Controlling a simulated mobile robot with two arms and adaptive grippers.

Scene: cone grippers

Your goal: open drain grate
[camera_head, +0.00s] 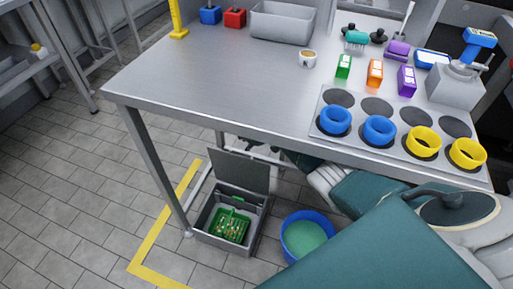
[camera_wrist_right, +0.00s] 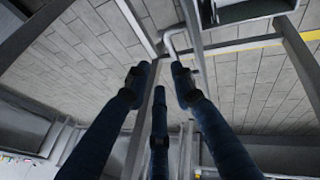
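The drain is a grey box on the floor (camera_head: 199,222) under the table's left end, with its flat grey lid or grate (camera_head: 240,170) standing raised at the back. A green basket (camera_head: 231,226) with small bits in it sits inside. In the right wrist view a dark-sided box (camera_wrist_right: 250,12), likely the drain, is cut by the top edge. My right gripper (camera_head: 254,147) is mostly hidden under the table's front edge, just above the raised lid. In the right wrist view its three dark fingers (camera_wrist_right: 160,85) are spread apart, with nothing clearly held. My left gripper is out of view.
The steel table (camera_head: 215,75) overhangs the drain; its front leg (camera_head: 160,170) stands close left. A blue bucket (camera_head: 307,236) stands right of the drain. Yellow floor tape (camera_head: 150,240) runs on the left, with clear tiles beyond. Blue and yellow rings stand on the tabletop.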

